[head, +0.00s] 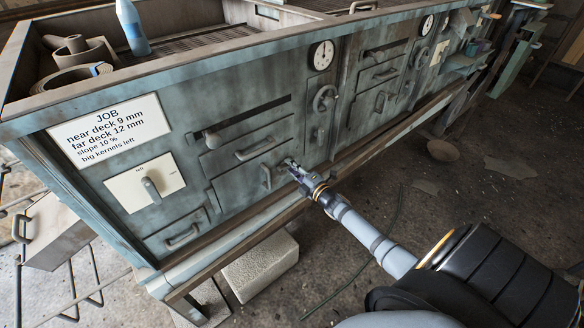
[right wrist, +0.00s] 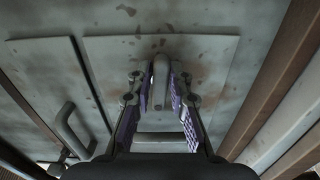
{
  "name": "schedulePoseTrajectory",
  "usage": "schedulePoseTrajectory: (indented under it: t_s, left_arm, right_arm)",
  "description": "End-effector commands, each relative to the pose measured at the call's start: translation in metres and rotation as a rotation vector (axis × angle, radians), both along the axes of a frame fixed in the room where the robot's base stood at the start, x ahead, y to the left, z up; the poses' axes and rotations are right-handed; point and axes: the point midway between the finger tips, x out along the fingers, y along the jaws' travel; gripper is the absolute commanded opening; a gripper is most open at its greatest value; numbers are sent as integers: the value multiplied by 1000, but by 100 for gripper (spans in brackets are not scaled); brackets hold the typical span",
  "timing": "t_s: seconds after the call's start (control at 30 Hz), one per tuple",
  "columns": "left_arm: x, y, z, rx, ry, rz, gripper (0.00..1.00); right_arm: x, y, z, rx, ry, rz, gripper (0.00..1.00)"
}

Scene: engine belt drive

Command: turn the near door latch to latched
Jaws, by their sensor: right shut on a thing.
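The near door latch (right wrist: 160,80) is a rounded grey lever on a pale, stained plate. In the right wrist view it stands upright between my fingers. My right gripper (right wrist: 160,95), with purple pads, has one finger on each side of the latch and is shut on it. In the head view my right gripper (head: 291,164) reaches the front of the blue-grey machine (head: 230,120), low on its near half, and its jaws mostly hide the latch. My left gripper is not in view.
A door pull (head: 255,148) and a handwheel (head: 325,97) stick out close to my right gripper. A wooden rail (head: 330,165) runs along the machine's lower edge. A pale block (head: 261,266) lies on the floor below. The floor to the right is mostly open.

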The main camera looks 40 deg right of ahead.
Motion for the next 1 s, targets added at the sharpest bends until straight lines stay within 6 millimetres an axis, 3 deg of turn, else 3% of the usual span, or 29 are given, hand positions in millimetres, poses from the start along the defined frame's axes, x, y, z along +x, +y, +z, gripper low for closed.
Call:
schedulePoseTrajectory:
  t_s: [0.6, 0.63, 0.73, 1.0]
  left_arm:
    - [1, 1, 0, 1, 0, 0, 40]
    - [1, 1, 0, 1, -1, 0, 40]
    - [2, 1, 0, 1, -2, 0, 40]
    - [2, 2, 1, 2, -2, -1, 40]
  right_arm:
    - [-1, 1, -1, -35, -2, 1, 0]
    - [-1, 1, -1, -35, -2, 1, 23]
    - [-1, 1, -1, -34, -2, 1, 36]
    - [0, 0, 0, -34, -2, 0, 39]
